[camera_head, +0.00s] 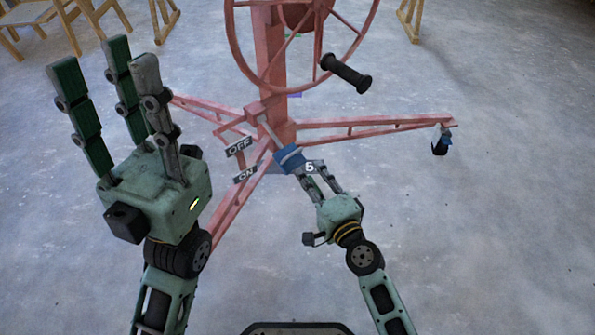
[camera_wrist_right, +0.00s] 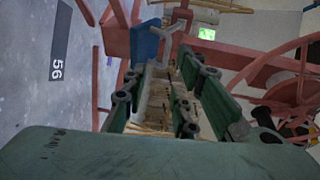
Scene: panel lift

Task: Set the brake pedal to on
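The brake pedal appears to be the blue block (camera_head: 288,158) on a thin lever at the foot of the red lift's column, right of the OFF plate (camera_head: 239,147) and ON plate (camera_head: 246,175). I cannot tell its exact setting. My right gripper (camera_head: 315,176) is close to the pedal on its near right side, with fingers apart. In the right wrist view, its fingers (camera_wrist_right: 165,78) are spread with nothing held, and the blue pedal (camera_wrist_right: 146,40) lies just beyond the left fingertip. Contact is unclear. My left gripper (camera_head: 105,70) is raised at the left, open and empty.
The red lift column (camera_head: 270,55) carries a large wheel (camera_head: 238,60) with a black handle (camera_head: 346,73). A red leg (camera_head: 375,122) runs right to a caster (camera_head: 440,143). Wooden furniture (camera_head: 30,25) stands at the back left. The concrete floor at right is clear.

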